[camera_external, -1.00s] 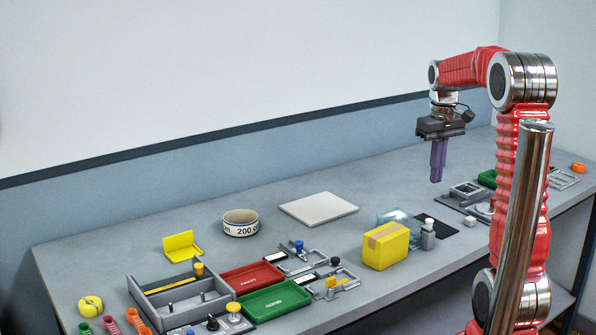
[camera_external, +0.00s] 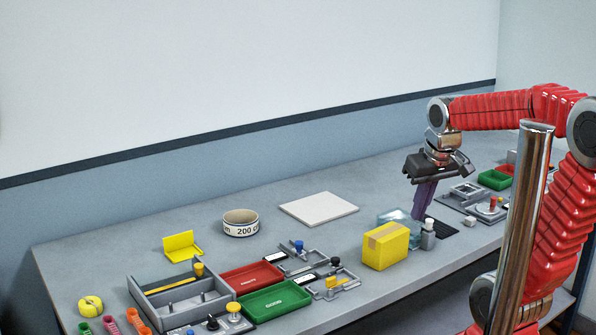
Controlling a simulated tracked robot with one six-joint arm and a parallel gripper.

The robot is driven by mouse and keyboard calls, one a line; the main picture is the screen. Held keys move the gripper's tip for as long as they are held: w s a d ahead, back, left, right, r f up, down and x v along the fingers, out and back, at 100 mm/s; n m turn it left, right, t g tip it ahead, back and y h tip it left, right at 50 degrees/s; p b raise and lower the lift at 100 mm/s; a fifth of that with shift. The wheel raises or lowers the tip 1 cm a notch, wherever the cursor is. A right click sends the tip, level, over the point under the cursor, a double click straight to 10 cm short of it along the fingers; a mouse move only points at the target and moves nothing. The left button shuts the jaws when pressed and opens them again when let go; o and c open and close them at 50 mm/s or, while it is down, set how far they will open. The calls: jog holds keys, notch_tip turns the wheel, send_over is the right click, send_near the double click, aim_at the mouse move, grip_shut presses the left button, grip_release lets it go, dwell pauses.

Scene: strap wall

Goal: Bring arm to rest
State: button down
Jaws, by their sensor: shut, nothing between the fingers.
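My gripper (camera_external: 420,213) has purple fingers, shut together with nothing between them. It points down, slightly tilted, over the back right part of the grey bench (camera_external: 150,240). I cannot tell whether the tips touch any of these.
A yellow box (camera_external: 386,246) stands just left of the bottle. A white plate (camera_external: 318,208) and a round tape roll (camera_external: 240,223) lie further left. Red (camera_external: 251,278) and green (camera_external: 275,301) trays sit near the front. Grey fixtures (camera_external: 474,199) lie right of my gripper.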

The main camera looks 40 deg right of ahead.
jog(key=s+a+r+n+t, duration=0.1)
jog(key=s+a+n+t, duration=0.1)
jog(key=s+a, duration=0.2)
jog(key=a, duration=0.3)
jog(key=shift+s+r+y, duration=0.35)
jog(key=shift+r+y, duration=0.05)
